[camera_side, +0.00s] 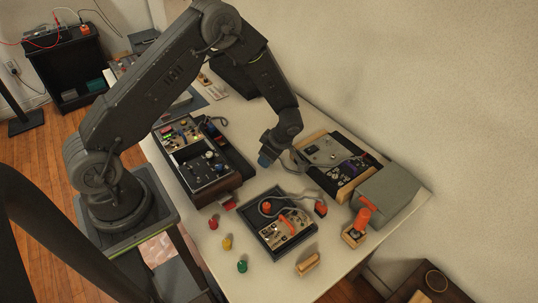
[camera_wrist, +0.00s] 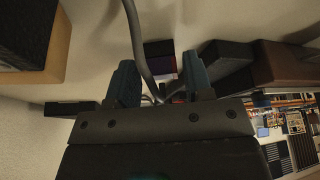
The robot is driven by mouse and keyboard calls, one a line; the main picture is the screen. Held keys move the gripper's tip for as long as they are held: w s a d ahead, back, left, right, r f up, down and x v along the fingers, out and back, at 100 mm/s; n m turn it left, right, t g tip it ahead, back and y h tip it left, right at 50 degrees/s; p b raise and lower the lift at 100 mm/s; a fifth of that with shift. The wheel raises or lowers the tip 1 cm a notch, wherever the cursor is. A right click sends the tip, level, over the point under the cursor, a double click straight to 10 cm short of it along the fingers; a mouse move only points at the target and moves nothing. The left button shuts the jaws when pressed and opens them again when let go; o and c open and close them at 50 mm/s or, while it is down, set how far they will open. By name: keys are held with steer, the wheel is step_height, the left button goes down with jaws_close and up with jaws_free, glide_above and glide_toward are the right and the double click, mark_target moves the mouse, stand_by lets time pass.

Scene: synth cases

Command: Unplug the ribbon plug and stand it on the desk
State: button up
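My gripper (camera_wrist: 160,82) shows two teal fingers standing apart in the wrist view, with a grey cable (camera_wrist: 139,40) passing close to the gap. A small dark block with purple and red on it (camera_wrist: 161,58) shows beyond the gap; I see no contact with the fingers. In the side view, my gripper (camera_side: 268,160) hangs above the desk between two devices. I cannot tell for sure which part is the ribbon plug. A red-orange plug-like piece (camera_side: 320,208) is at the end of a grey cable beside a small dark panel (camera_side: 268,231).
A wood-edged panel (camera_side: 322,151) and a grey box (camera_side: 388,194) stand right of my gripper. A switch-covered console (camera_side: 194,160) stands left. Red (camera_side: 213,222), yellow (camera_side: 227,243) and green (camera_side: 242,266) pegs stand near the front edge. The white desk (camera_side: 345,262) has bare patches there.

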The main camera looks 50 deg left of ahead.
steer(key=shift+o, duration=1.2)
steer(key=shift+r, duration=0.1)
steer(key=s+d+r+m+t+h, duration=0.1)
steer(key=d+r+m, duration=0.15)
steer(key=r, duration=0.85)
steer(key=d+r+m+t, duration=0.1)
steer(key=d+r+m, duration=0.15)
steer(key=r, duration=0.75)
steer(key=s+d+r+m+t+h, duration=0.1)
steer(key=s+r+m+t, duration=0.1)
steer(key=s+r+m, duration=0.4)
steer(key=s+d+r+m+t+h, duration=0.2)
steer(key=s+r+m, duration=0.4)
steer(key=s+m, duration=0.5)
steer(key=s+t, duration=0.1)
steer(key=s, duration=0.1)
steer(key=shift+s+d+r+m, duration=0.15)
steer(key=shift+s+r+m, duration=0.15)
steer(key=shift+s+r, duration=0.05)
